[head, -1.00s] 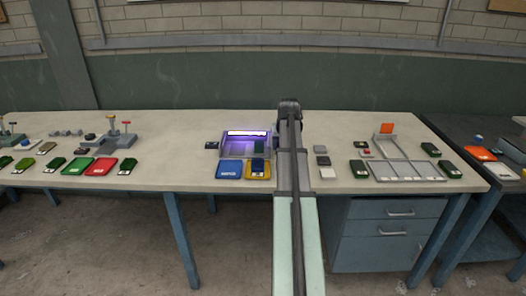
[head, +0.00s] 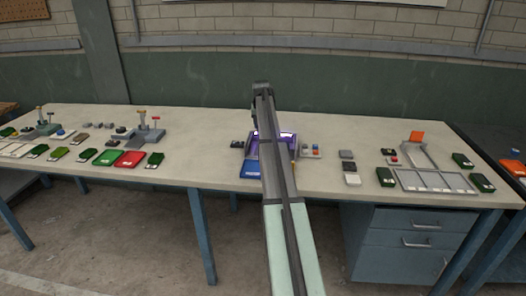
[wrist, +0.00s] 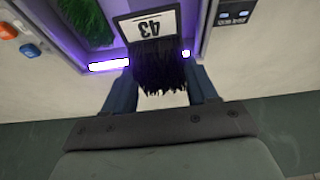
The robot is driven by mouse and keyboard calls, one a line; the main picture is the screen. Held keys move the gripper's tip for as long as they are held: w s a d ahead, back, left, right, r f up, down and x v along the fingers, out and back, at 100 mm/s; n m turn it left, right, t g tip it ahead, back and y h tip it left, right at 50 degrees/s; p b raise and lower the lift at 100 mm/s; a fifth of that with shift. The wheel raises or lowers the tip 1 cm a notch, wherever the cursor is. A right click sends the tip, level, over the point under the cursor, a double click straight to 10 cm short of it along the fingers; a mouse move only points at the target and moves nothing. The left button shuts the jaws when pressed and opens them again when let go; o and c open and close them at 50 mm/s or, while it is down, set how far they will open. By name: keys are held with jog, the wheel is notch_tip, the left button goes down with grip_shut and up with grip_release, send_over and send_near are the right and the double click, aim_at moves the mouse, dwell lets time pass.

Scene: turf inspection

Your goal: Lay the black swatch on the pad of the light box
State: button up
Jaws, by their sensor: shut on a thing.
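The black swatch (wrist: 158,68) has a dark grassy pile and a pale label reading 43, upside down in the wrist view. My gripper (wrist: 163,92) is shut on it, one finger on each side. The light box (wrist: 198,30) glows purple around the swatch, and it shows in the head view (head: 288,136) partly behind my arm. A green swatch (wrist: 88,20) lies inside the box, to the left of the black one. The pad is not clearly visible, and I cannot tell whether the black swatch touches it.
Orange (wrist: 7,31) and blue (wrist: 30,50) buttons are left of the box; a small dark panel (wrist: 235,14) is right. In the head view, a blue tray (head: 251,170) sits before the box. A grey compartment tray (head: 435,181) and several swatches lie right.

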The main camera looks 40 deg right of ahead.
jog(key=shift+f+m, duration=0.15)
jog(key=shift+m, duration=0.15)
jog(key=shift+s+f, duration=0.1)
jog(key=shift+f, duration=0.3)
notch_tip(320, 180, down, 9)
jog(key=shift+f, duration=0.1)
jog(key=o, duration=1)
jog(key=v, duration=1.2)
jog(key=shift+a, duration=0.1)
